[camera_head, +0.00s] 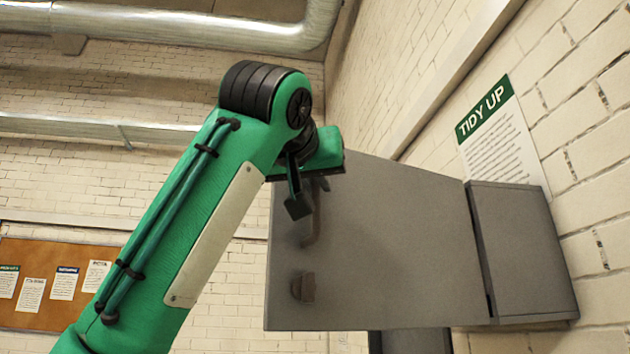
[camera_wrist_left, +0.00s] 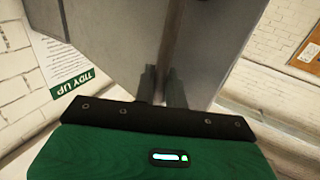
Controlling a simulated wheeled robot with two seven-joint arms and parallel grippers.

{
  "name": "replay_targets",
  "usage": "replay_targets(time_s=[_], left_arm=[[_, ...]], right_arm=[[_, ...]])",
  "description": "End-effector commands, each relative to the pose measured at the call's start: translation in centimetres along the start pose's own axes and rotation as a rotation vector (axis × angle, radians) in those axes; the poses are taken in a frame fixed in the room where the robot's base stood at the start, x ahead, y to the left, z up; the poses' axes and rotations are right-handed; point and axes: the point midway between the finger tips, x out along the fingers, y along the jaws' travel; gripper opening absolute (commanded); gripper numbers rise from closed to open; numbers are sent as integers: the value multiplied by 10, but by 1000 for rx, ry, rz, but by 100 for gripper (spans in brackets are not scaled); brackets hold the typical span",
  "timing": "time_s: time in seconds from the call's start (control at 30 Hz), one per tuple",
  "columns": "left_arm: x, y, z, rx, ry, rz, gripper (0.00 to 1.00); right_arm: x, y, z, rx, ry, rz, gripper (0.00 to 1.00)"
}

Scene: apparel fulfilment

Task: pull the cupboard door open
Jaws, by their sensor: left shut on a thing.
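The grey cupboard door (camera_head: 390,245) stands swung out to the left from the grey cupboard (camera_head: 525,250) on the brick wall. A dark upright handle (camera_head: 314,222) is near the door's free edge. It also shows in the wrist view as a brownish bar (camera_wrist_left: 172,45). My left gripper (camera_head: 303,192) comes in from the left at the top of the handle. In the wrist view its two dark fingers (camera_wrist_left: 162,88) are on either side of the bar, shut on it. The fingers partly hide the handle. My right gripper is not in view.
A small dark fitting (camera_head: 303,287) sits on the door below the handle. A "TIDY UP" notice (camera_head: 500,130) is on the wall above the cupboard. A pinboard (camera_head: 45,318) hangs on the far wall. Open air lies left of the door, apart from my arm.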

Motion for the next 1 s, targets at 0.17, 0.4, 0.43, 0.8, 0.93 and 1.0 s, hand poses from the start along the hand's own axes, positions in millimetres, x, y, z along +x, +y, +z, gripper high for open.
replay_targets(time_s=[0.17, 0.4, 0.43, 0.8, 0.93, 1.0], left_arm=[[-1, 1, -2, 1, 6, 3, 0], [-1, 1, -2, 1, 6, 2, 0], [-1, 1, -2, 1, 6, 2, 0], [-1, 0, -1, 0, 3, 1, 29], [-3, 0, 0, 0, 3, 1, 29], [-8, 1, 0, 0, 4, 1, 29]], right_arm=[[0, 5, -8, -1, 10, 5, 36], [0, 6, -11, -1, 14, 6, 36], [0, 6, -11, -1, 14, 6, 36], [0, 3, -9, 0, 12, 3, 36], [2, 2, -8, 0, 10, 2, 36], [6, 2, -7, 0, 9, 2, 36]])
